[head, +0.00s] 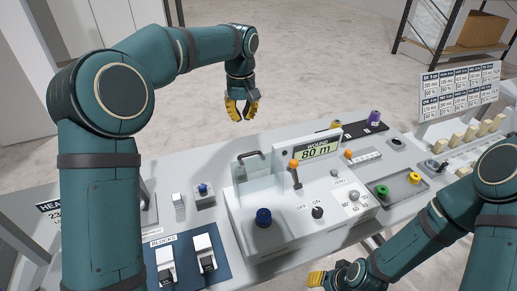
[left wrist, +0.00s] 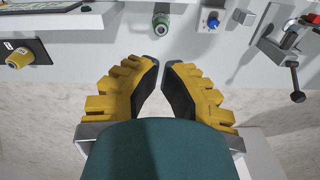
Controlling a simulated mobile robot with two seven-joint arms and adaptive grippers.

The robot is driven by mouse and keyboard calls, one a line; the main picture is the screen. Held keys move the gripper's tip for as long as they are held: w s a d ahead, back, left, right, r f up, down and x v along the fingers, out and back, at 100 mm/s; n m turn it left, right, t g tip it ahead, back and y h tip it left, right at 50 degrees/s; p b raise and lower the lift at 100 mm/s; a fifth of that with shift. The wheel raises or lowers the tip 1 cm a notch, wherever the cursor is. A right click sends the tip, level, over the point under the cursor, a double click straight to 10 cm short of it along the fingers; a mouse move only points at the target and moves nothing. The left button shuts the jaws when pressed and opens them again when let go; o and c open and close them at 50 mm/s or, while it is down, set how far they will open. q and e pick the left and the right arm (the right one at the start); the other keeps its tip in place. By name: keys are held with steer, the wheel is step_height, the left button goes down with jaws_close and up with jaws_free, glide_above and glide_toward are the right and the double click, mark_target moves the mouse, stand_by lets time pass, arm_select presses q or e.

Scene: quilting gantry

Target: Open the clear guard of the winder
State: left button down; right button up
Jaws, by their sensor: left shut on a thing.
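The winder's clear guard (head: 254,174) is a see-through panel on the left of the white winder housing. A dark bar handle (head: 250,155) runs along its top edge. I cannot tell the guard's exact angle. My left gripper (head: 242,116) is past the far side of the bench, above the handle in the picture and apart from it. In the left wrist view its yellow fingers (left wrist: 161,72) are drawn close, and what they hold cannot be made out.
An orange-tipped lever (head: 295,170) and an "80 m" display (head: 319,149) stand right of the guard. Spools (head: 375,119) sit on a dark strip at the back. A blue-knobbed box (head: 203,190) is on the left. Open floor lies behind the bench.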

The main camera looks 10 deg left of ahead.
arm_select(q)
step_height(320, 180, down, 9)
steer(key=s+d+n+b, duration=0.1)
steer(key=s+d, duration=0.1)
steer(key=s, duration=0.1)
stand_by(0.6)
steer(key=shift+r, duration=0.15)
steer(key=s+b, duration=0.1)
steer(key=s+d+r+t+b, duration=0.1)
steer(key=shift+d+r+y+b, duration=0.2)
steer(key=shift+d+y+b, duration=0.1)
steer(key=shift+b, duration=0.1)
steer(key=shift+s+r, duration=0.1)
steer(key=shift+s, duration=0.05)
steer(key=shift+a, duration=0.1)
